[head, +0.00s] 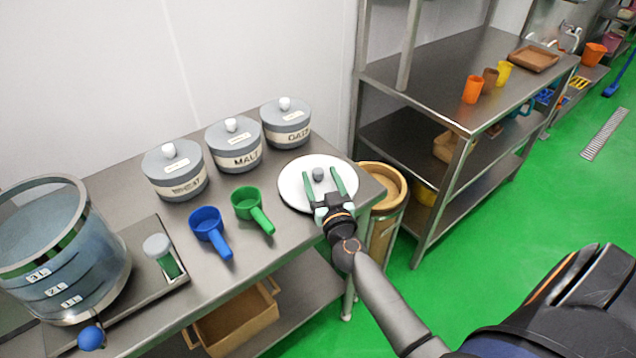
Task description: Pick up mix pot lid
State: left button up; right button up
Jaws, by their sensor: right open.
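The mix pot lid, a round white disc (298,203) with a small grey knob (318,174), lies flat at the right end of the steel table. My right gripper (316,176) is open above the lid, with one green finger on each side of the knob. Whether the fingers touch the knob I cannot tell. The large clear pot (50,250) with litre marks stands at the left end of the table. My left gripper is not in view.
Lidded jars stand along the wall: wheat (175,172), malt (234,145) and oats (286,124). A blue scoop (208,226) and a green scoop (247,203) lie in front of them. A brown bin (385,215) stands beyond the table's right edge.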

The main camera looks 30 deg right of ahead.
jog(key=shift+w+d, duration=0.2)
jog(key=shift+w, duration=0.25)
grip_shut()
dwell(0.3)
